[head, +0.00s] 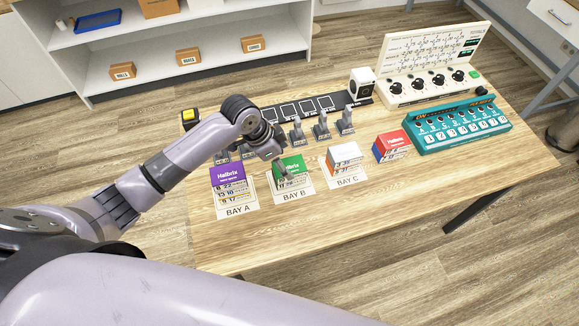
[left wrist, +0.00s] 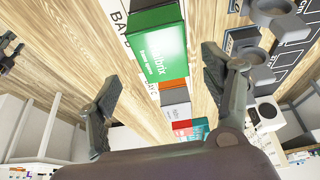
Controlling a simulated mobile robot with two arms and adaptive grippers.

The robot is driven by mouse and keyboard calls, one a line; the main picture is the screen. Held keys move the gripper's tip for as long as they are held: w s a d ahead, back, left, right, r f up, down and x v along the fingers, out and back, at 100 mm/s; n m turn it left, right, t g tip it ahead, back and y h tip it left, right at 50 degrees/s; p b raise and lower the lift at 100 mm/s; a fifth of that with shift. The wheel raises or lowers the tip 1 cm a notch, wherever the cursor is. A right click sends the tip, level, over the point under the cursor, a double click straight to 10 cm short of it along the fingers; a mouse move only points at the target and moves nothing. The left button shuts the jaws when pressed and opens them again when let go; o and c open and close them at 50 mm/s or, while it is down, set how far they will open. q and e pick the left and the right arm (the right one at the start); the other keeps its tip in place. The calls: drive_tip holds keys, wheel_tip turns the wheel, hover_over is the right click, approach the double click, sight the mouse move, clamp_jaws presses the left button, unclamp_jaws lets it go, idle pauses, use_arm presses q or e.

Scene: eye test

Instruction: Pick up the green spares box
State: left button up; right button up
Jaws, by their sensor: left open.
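The green spares box (head: 289,166) stands on the BAY B card (head: 294,195) on the wooden table, between the purple and white boxes. My left gripper (head: 279,160) is at its upper left edge and hides part of it. In the left wrist view the green box (left wrist: 158,42) lies ahead of the gap between the open, empty fingers (left wrist: 160,82). I cannot tell whether a finger touches it. My right gripper is not in view.
A purple box (head: 228,178) stands on BAY A, a white and orange box (head: 344,158) on BAY C, and a red box (head: 392,146) farther right. Grey clamp-like stands (head: 321,128) are behind. A teal panel (head: 462,124) is at right. The table's front strip is clear.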

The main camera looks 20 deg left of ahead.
sight(289, 166)
use_arm(q)
drive_tip(key=shift+f, duration=0.2)
drive_tip(key=shift+w+d+f+p, duration=0.1)
drive_tip(key=shift+d+f+p, duration=0.05)
drive_tip(key=shift+f+p, duration=0.15)
drive_tip(key=x, duration=0.4)
drive_tip(key=shift+w+f+p, duration=0.1)
drive_tip(key=shift+w+p, duration=0.05)
drive_tip(key=shift+p, duration=0.25)
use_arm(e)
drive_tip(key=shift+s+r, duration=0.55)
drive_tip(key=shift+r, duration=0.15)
use_arm(q)
drive_tip(key=shift+f, duration=0.25)
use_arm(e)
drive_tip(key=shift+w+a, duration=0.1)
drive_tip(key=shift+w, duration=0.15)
use_arm(q)
drive_tip(key=shift+c, duration=0.4)
drive_tip(key=c, duration=1.2)
